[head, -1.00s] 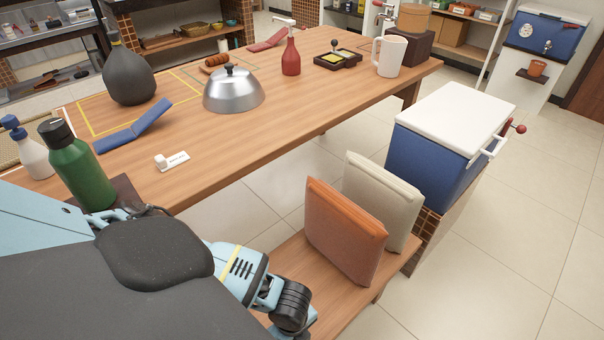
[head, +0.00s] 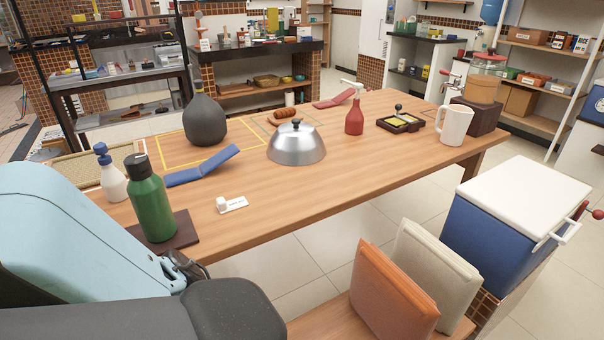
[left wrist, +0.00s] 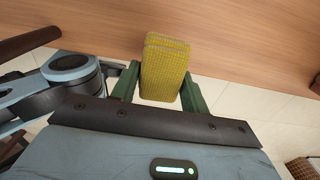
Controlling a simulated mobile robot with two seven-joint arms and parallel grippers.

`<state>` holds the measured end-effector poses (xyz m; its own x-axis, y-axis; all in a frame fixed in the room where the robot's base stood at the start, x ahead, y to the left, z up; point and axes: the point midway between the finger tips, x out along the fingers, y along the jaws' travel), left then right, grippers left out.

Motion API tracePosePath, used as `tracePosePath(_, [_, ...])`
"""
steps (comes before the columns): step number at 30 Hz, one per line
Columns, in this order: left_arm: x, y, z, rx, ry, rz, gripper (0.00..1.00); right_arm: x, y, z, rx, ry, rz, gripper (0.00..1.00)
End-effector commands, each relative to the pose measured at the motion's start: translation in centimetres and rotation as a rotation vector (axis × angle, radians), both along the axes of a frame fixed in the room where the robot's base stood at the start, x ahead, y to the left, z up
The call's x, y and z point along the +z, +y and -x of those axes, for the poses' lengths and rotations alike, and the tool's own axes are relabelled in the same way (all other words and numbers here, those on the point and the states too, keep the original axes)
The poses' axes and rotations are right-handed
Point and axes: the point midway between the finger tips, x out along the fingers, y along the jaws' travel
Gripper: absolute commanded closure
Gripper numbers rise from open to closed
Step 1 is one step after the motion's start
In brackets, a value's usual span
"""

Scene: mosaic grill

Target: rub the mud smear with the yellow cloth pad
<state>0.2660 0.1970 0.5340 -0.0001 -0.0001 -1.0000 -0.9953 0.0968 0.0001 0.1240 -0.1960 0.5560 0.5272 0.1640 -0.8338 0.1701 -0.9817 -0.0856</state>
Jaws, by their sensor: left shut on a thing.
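The yellow cloth pad (left wrist: 164,68) is in the left wrist view, between the two green fingers of my left gripper (left wrist: 160,80). The gripper is shut on the pad, which extends past the fingertips in front of the wooden tabletop. In the head view, I cannot make out the pad or the left fingertips, as my own arm covers the lower left. I cannot make out the mud smear in either view. My right gripper is not in view.
Two cushions and a blue cooler (head: 480,235) stand at right.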

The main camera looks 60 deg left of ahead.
Motion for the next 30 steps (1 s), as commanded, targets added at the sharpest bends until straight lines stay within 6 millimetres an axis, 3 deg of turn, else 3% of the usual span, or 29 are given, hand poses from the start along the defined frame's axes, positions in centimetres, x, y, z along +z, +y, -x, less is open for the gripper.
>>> tracePosePath(5, [0.9, 0.1, -1.5, 0.064, -0.007, -0.004, 0.73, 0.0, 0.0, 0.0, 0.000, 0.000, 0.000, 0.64])
tracePosePath(8, [2.7, 0.4, -4.2, 0.193, -0.015, -0.012, 0.73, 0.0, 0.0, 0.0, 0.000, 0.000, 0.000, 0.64])
tracePosePath(11, [5.7, 0.6, -7.7, 0.388, -0.022, -0.016, 0.73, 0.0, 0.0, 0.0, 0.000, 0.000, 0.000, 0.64])
tracePosePath(15, [11.2, 1.0, -12.3, 0.692, -0.024, -0.017, 0.73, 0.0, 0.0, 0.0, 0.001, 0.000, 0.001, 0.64])
tracePosePath(21, [20.2, 1.2, -17.1, 1.101, -0.020, -0.006, 0.73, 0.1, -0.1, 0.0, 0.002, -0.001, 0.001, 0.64])
tracePosePath(27, [28.9, 1.4, -19.2, 1.433, -0.009, 0.003, 0.73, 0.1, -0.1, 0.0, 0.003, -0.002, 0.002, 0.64])
tracePosePath(30, [32.0, 1.6, -19.4, 1.547, -0.006, 0.002, 0.73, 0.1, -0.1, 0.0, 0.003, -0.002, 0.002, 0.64])
